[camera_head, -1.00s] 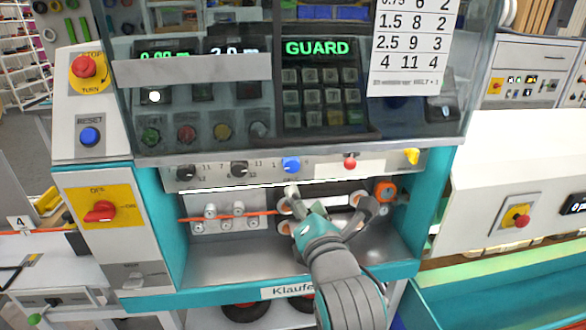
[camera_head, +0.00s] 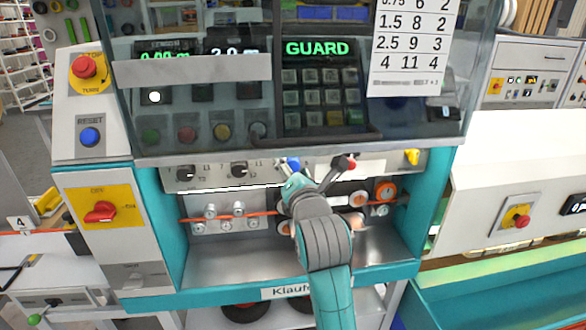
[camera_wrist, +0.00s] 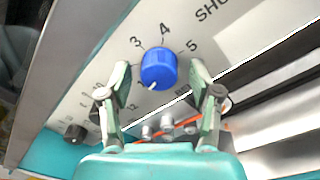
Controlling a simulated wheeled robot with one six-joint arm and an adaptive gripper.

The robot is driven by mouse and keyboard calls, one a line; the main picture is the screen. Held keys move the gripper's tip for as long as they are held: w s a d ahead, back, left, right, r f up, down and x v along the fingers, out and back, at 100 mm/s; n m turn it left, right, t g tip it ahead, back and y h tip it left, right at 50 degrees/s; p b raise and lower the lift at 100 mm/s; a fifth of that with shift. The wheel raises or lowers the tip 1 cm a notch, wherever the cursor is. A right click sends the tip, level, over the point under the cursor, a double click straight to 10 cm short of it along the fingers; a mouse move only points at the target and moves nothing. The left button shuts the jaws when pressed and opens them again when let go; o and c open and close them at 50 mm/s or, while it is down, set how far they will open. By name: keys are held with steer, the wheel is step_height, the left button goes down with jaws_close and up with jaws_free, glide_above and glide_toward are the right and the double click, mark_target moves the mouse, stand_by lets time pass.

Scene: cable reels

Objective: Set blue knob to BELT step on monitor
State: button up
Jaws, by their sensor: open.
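The blue knob (camera_wrist: 158,70) sits on a panel with a dial scale; 3, 4 and 5 are readable around its upper side. A white mark on its lower edge points down and slightly left in the wrist view. In the head view the blue knob (camera_head: 293,164) shows just above my gripper. My gripper (camera_head: 318,172) is open, its two fingers (camera_wrist: 160,84) on either side of the knob, apart from it in the picture. The monitor (camera_head: 318,48) reads GUARD in green. A white number card (camera_head: 411,50) hangs right of it; its last line is unreadable.
Black knobs (camera_head: 239,170) sit left of the blue knob, and a red-tipped lever (camera_head: 341,163) and a yellow part (camera_head: 412,157) to its right. An orange cable (camera_head: 266,213) and rollers lie below. A glass cover (camera_head: 200,140) overhangs the panel.

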steer(key=shift+w, duration=0.1)
steer(key=c, duration=1.1)
steer(key=shift+c, duration=0.2)
